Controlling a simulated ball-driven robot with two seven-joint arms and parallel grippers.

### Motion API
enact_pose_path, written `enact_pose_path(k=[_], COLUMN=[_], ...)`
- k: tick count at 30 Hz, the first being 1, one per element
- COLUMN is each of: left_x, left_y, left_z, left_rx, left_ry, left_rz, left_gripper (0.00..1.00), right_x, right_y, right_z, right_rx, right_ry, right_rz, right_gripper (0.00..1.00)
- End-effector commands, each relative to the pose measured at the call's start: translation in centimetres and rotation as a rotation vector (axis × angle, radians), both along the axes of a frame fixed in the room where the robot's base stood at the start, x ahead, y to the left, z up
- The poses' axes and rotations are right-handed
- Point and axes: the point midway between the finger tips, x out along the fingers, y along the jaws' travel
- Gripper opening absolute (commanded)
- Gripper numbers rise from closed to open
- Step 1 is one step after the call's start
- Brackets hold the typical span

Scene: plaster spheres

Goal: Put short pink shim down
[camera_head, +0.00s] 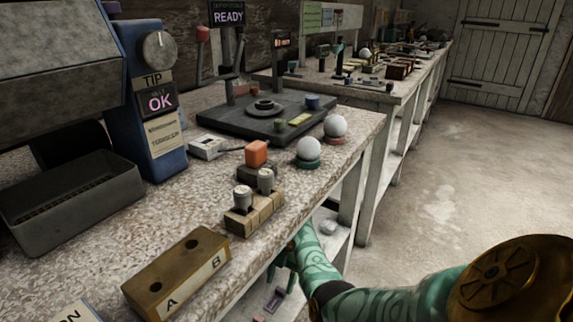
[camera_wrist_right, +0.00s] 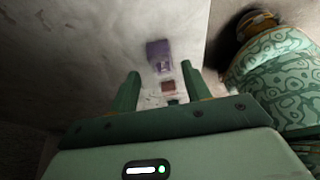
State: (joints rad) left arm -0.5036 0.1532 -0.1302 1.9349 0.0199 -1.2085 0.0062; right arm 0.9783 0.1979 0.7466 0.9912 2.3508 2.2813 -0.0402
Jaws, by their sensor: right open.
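My right gripper (camera_head: 283,268) is low beside the front edge of the bench, partly hidden by the bench and my patterned arm. In the wrist view its two green fingers (camera_wrist_right: 160,68) stand apart with nothing clamped between them. Beyond them a small dull pinkish-brown block (camera_wrist_right: 168,86) lies on a pale surface, close to a purple holder (camera_wrist_right: 160,55). The block may be the short pink shim; the dim picture does not settle it. The purple holder also shows on the lower shelf in the head view (camera_head: 275,300). My left gripper is out of view.
On the bench stand a brass A/B block (camera_head: 177,273), a wooden block with metal pegs (camera_head: 254,212), two white spheres (camera_head: 310,150) on coloured rings and a dark fixture plate (camera_head: 240,123). A grey bin (camera_head: 75,200) is at left. The floor at right is open.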

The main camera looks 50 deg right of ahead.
Motion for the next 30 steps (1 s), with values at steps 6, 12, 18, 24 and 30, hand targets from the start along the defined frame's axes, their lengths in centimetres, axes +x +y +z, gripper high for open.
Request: enact_pose_path(k=[6, 12, 18, 24, 30], left_x=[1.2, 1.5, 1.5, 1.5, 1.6], left_y=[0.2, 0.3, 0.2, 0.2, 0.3], left_z=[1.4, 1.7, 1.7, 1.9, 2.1], left_rx=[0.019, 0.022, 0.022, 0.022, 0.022], left_ry=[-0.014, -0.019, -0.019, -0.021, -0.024], left_rz=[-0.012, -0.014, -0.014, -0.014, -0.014], left_gripper=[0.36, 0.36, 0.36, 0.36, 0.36], right_x=[0.3, 0.3, 0.3, -0.5, -2.1], right_y=[-2.7, -3.0, -3.0, -3.9, -5.8], right_z=[-0.1, 0.0, 0.0, -0.4, -1.1], right_rx=[0.0, 0.001, -0.001, -0.044, -0.135], right_ry=[0.0, 0.0, 0.0, 0.015, 0.051], right_rz=[-0.001, 0.001, 0.001, 0.022, 0.071], right_gripper=[0.48, 0.48, 0.48, 0.48, 0.48])
